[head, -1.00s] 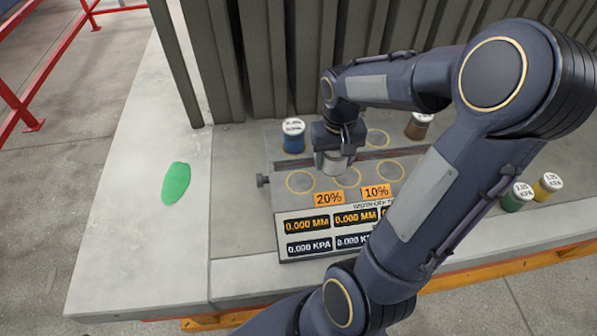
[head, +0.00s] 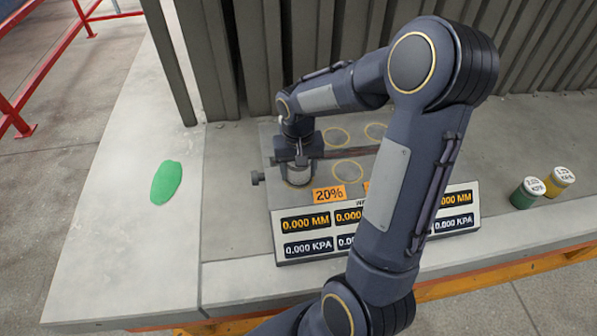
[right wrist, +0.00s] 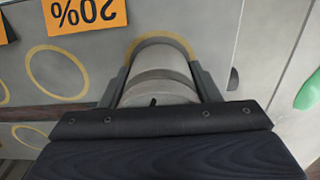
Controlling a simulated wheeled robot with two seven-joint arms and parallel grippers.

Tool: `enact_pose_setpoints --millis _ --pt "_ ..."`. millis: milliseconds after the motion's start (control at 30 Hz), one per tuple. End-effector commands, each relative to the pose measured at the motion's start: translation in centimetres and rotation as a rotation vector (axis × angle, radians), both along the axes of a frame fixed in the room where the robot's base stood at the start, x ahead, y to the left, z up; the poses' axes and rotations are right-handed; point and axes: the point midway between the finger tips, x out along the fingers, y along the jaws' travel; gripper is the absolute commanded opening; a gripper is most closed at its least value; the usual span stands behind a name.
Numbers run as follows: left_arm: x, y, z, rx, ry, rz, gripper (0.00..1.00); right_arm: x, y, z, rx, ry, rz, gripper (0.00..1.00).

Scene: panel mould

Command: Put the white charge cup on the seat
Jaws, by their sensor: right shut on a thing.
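My right gripper (head: 299,163) is shut on the white charge cup (head: 299,176) and holds it upright at the front left ring of the grey panel. In the right wrist view the cup (right wrist: 158,72) sits between the two fingers, and part of the yellow ring seat (right wrist: 165,42) shows around its far side. The cup's base looks at or very near the panel surface; I cannot tell whether it touches. My left gripper is not in view.
Other rings, such as one at the right (head: 347,171), are empty. A green cup (head: 527,192) and a yellow cup (head: 559,181) stand at the right. A display board (head: 305,222) fronts the panel. A green patch (head: 166,182) lies left. Grey corrugated sheeting (head: 240,60) rises behind.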

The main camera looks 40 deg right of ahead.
Motion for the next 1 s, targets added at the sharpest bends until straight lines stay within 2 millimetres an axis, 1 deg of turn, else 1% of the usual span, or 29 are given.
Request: enact_pose_setpoints --millis 133,267,300,433,467,767,867,967,1000 --pt "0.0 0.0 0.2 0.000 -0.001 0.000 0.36 0.0 0.0 0.3 0.000 -0.002 0.000 0.21" --pt "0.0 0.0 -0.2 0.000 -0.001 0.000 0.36 0.0 0.0 -0.2 0.000 -0.002 0.000 0.21" --pt "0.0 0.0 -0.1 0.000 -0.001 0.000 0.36 0.0 0.0 -0.2 0.000 -0.001 0.000 0.59" --pt "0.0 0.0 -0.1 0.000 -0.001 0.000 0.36 0.0 0.0 -0.1 0.000 0.000 0.000 0.76" --pt "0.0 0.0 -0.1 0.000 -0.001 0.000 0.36 0.0 0.0 -0.1 0.000 0.000 0.000 0.78" --pt "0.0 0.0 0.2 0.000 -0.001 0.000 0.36 0.0 0.0 0.2 0.000 -0.001 0.000 0.78" --pt "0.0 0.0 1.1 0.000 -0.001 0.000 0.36 0.0 0.0 1.3 -0.001 -0.002 0.000 0.78" --pt "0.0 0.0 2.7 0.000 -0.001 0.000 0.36 0.0 0.0 3.4 -0.001 -0.003 0.000 0.78" --pt "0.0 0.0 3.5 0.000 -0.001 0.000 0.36 0.0 0.0 4.3 -0.001 -0.003 0.000 0.78"
